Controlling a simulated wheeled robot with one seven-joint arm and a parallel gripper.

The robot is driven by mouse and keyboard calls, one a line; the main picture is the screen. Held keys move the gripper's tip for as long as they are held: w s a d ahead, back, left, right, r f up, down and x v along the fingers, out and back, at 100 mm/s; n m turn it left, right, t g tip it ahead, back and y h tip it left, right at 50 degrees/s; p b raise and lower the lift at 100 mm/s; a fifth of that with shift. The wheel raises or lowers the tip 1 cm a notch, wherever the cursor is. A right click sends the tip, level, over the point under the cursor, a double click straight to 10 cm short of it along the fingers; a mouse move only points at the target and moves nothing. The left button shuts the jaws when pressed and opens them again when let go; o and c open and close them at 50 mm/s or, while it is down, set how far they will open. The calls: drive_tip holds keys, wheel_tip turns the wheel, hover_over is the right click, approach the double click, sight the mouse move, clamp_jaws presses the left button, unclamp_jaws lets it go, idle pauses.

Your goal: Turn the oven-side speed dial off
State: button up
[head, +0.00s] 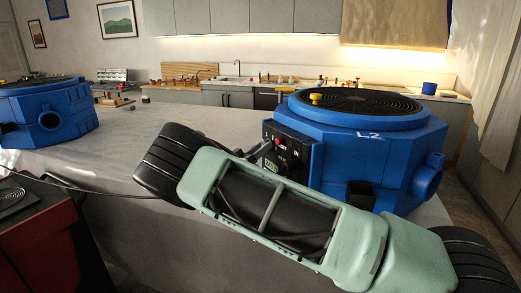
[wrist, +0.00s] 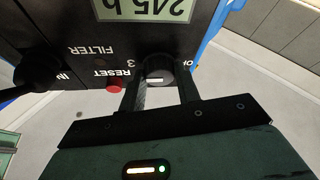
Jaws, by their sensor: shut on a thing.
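A blue drying machine marked L2 (head: 360,150) stands on the counter at the right in the head view. Its black control panel (head: 284,146) faces left and fills the top of the wrist view upside down. On it a round black dial (wrist: 158,68) with a white pointer mark sits beside a "3" label. My gripper (wrist: 161,84) is shut on this dial, one finger on each side of it. In the head view my arm covers the lower part of the panel, so the dial cannot be made out there.
A red button (wrist: 115,86) marked RESET and a black knob (wrist: 38,74) sit beside the dial on the panel, below a display. A second blue machine (head: 50,112) stands at the far left of the grey counter (head: 120,130). A dark cable crosses the left.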

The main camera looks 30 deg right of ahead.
drive_tip(key=shift+n, duration=0.3)
drive_tip(key=shift+w+r+n+g+y+p, duration=0.15)
drive_tip(key=shift+n+g+y+p, duration=1.1)
drive_tip(key=shift+n, duration=4.15)
drive_tip(key=shift+s+r+n+y+p, duration=0.15)
drive_tip(key=shift+n+y+p, duration=1.55)
drive_tip(key=shift+n+p, duration=2.65)
drive_tip(key=shift+w+r+n+g+y+p, duration=0.15)
drive_tip(key=shift+n+g+y+p, duration=0.85)
drive_tip(key=shift+n, duration=5.45)
drive_tip(key=shift+y, duration=0.45)
drive_tip(key=o, duration=1)
drive_tip(key=shift+t, duration=0.35)
drive_tip(key=shift+c, duration=0.2)
